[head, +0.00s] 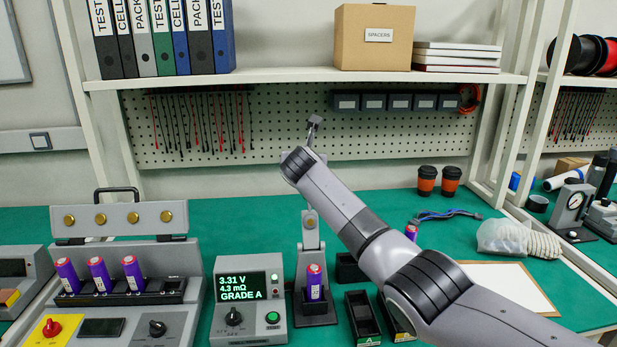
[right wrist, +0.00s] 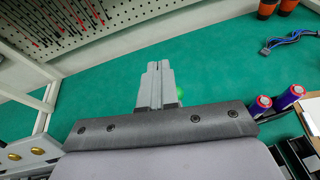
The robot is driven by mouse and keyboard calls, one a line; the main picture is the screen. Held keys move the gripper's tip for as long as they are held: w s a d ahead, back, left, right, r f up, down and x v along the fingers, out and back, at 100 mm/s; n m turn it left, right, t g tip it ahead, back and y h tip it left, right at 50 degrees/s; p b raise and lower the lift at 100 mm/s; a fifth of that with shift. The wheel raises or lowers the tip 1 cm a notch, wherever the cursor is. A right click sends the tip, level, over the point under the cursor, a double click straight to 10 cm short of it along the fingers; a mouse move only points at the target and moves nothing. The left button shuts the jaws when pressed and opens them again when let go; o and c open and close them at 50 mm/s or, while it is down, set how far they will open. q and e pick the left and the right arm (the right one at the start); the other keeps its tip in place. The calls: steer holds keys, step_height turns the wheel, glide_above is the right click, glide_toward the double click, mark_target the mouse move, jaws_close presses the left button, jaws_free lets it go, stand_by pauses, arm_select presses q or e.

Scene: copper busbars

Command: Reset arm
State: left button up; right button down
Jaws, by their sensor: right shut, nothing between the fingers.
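My right arm (head: 345,215) reaches in from the lower right of the head view, angled up and to the left over the bench. My left gripper is not in view.
A purple cell (head: 314,284) stands in a holder beside the grey tester (head: 248,300), which reads GRADE A. Three cells stand in the left rack (head: 180,288). My right arm hides part of the bench, including most of another cell (head: 411,231). Cups (head: 427,180) stand at the back.

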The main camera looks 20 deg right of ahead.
steer(key=s+a+f+m+g+y, duration=0.2)
steer(key=s+f+m, duration=0.5)
steer(key=s+f, duration=0.5)
steer(key=s+a+f+m+g+y, duration=0.1)
steer(key=s+a+f+m+g, duration=0.15)
steer(key=s+f+m, duration=0.85)
steer(key=s+d+f+m+g+y, duration=0.15)
steer(key=s+m, duration=0.25)
steer(key=s, duration=0.6)
steer(key=s+f+m+g, duration=0.2)
steer(key=s+m, duration=0.1)
steer(key=s, duration=0.8)
steer(key=s+d+f+m+g+y, duration=0.15)
steer(key=s+m, duration=0.25)
steer(key=s, duration=0.6)
steer(key=w+a+f+t+y, duration=0.1)
steer(key=w+a+f+t, duration=0.3)
steer(key=f, duration=0.5)
steer(key=w+t, duration=0.2)
steer(key=shift+w+t, duration=0.2)
steer(key=shift+t, duration=0.15)
